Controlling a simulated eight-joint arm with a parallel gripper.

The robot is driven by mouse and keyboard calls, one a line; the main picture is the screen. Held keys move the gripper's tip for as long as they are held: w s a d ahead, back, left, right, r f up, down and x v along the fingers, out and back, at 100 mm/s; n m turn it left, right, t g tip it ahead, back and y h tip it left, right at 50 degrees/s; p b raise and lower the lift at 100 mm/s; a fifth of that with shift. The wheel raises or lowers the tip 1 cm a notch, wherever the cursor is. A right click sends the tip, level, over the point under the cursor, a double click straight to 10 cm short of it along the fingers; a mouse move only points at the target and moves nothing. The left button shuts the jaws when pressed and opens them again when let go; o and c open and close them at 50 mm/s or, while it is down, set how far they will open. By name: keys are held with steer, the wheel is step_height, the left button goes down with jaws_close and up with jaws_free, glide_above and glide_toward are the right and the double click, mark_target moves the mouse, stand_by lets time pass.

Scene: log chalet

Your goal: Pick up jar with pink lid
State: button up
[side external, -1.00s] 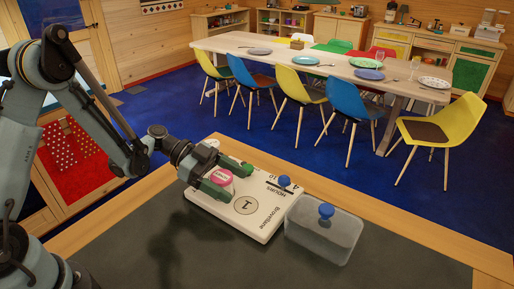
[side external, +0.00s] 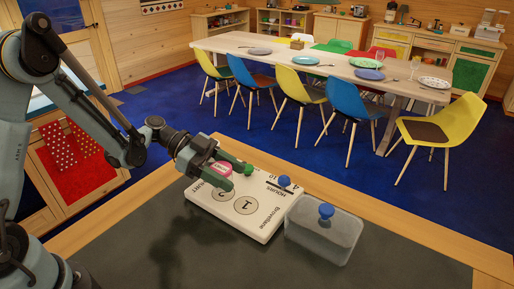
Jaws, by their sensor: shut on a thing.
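The jar with the pink lid (side external: 221,168) is between the green fingertips of my gripper (side external: 237,178). My gripper is shut on the jar, and the near finger hides part of it. The jar is over the left part of a white board (side external: 262,219) with printed numbers and words. I cannot tell from this view how far the jar is above the board.
A clear box (side external: 323,238) with a blue knob stands right of the board on the dark counter (side external: 180,255). Another blue knob (side external: 284,181) is on the board. A dining table (side external: 290,60) with several chairs stands beyond. The front counter is clear.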

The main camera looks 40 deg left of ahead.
steer(key=shift+r, duration=0.95)
steer(key=s+d+r, duration=0.7)
steer(key=s+d, duration=0.1)
steer(key=w+a+r+n+t+y, duration=0.4)
steer(key=a+r+n+t, duration=0.15)
steer(key=a+r, duration=0.2)
steer(key=w+a+r+n+t+y, duration=0.35)
steer(key=a+r+n+y, duration=0.2)
steer(key=a, duration=0.25)
steer(key=s+d+f+m+g+h, duration=0.3)
steer(key=d+f+m+g+h, duration=0.1)
steer(key=d, duration=0.4)
steer(key=s+d+f+m+g+h, duration=0.4)
steer(key=d+f+m+h, duration=0.1)
steer(key=d+f+m, duration=0.2)
step_height(320, 180, down, 2)
steer(key=shift+s+d+f+g+h, duration=0.15)
steer(key=shift+d+g+h, duration=0.25)
steer(key=shift+d, duration=0.2)
